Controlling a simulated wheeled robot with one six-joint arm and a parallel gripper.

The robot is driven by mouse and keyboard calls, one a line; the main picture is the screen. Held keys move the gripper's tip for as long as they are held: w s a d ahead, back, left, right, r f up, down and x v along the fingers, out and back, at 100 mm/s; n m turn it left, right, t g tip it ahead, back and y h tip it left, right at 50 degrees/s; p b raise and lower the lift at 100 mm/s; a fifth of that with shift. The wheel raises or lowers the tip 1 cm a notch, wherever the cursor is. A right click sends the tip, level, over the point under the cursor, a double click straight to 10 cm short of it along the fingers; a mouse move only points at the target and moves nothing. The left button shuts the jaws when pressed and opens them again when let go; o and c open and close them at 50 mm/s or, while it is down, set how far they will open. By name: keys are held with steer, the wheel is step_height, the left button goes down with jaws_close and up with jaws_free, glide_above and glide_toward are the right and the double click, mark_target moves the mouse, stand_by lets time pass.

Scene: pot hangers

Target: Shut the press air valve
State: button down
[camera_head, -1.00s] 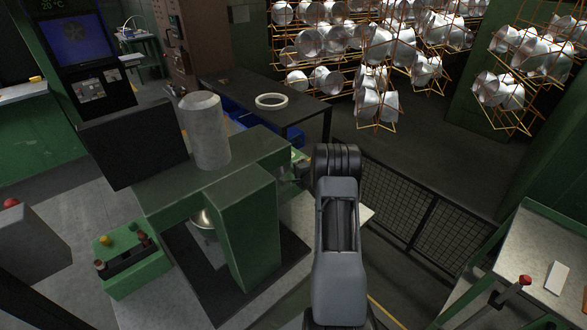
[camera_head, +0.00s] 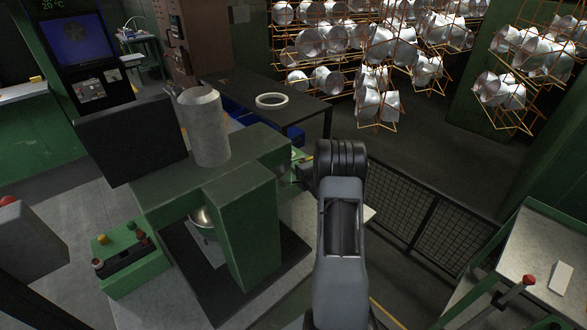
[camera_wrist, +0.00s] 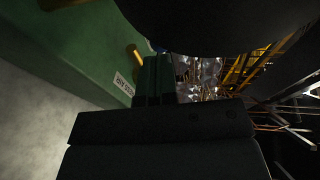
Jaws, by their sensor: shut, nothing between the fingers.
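The green press (camera_head: 235,215) stands left of my arm in the head view. In the wrist view its green side (camera_wrist: 85,45) fills the upper left. A brass-coloured piece (camera_wrist: 134,56), which looks like the valve's lever or fitting, sticks out from that side beside a small white label (camera_wrist: 124,84); the lettering is too small to read surely. My gripper (camera_wrist: 155,62) is shut and empty, its fingers just right of the brass piece in the picture. I cannot tell whether they touch it. In the head view my arm largely hides the gripper and the valve.
A green control box (camera_head: 130,262) with buttons stands left of the press. A dark table with a white ring (camera_head: 271,100) is behind it. A mesh fence (camera_head: 410,210) runs to the right, with racks of metal pots (camera_head: 375,100) beyond.

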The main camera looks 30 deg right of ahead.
steer(key=shift+s+a+r+b, duration=0.1)
steer(key=shift+s+r+b, duration=0.1)
steer(key=shift+s, duration=0.95)
steer(key=shift+s+a+r+b, duration=0.1)
steer(key=shift+s+r, duration=0.1)
steer(key=shift+s, duration=0.9)
